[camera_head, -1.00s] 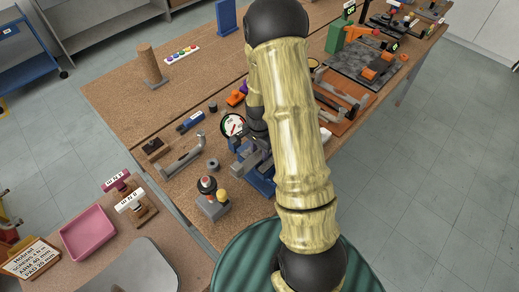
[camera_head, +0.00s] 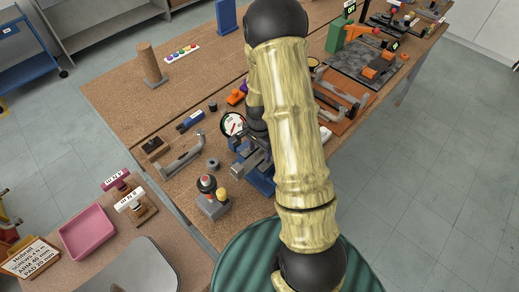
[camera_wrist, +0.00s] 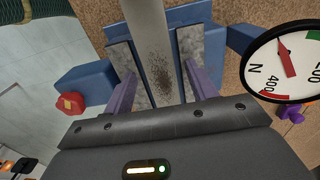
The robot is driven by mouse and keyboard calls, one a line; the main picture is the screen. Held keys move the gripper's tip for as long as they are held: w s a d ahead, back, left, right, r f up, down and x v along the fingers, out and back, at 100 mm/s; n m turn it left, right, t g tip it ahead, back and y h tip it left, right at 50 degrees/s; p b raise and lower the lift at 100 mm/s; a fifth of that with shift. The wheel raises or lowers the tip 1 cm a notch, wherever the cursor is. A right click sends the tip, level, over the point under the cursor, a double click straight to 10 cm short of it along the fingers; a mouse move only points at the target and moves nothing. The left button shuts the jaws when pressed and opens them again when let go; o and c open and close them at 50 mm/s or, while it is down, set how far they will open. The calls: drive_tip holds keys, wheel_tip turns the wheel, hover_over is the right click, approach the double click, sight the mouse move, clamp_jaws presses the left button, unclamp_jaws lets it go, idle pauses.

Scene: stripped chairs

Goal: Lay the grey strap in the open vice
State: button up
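The grey strap (camera_wrist: 147,28) runs down from the top of the wrist view into the gap between the jaws of the blue vice (camera_wrist: 84,84). A dark speckled patch marks its lower part. The vice's grey jaw plates stand apart, one on each side of it. My gripper (camera_wrist: 158,86) is over the vice, its two purple fingers spread with the strap between them; they appear clear of its sides. How deep the strap sits is hard to tell.
A round dial gauge (camera_wrist: 285,62) stands close to the vice at right in the wrist view. On the bench, a grey bent handle (camera_head: 181,158) and a grey box with a dark knob (camera_head: 213,205) lie nearby. A pink tray (camera_head: 88,232) is at lower left.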

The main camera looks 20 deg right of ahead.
idle(0.3)
wheel_tip(320, 180, up, 17)
drive_tip(key=b, duration=0.3)
drive_tip(key=shift+r, duration=0.15)
idle(0.6)
drive_tip(key=s+a+f+n+t, duration=0.2)
drive_tip(key=s+a+n, duration=0.5)
drive_tip(key=s+n, duration=0.4)
drive_tip(key=n, duration=0.2)
drive_tip(key=shift+s+a+n+t, duration=0.3)
drive_tip(key=shift+s+a, duration=0.05)
drive_tip(key=shift+a, duration=0.05)
idle(0.5)
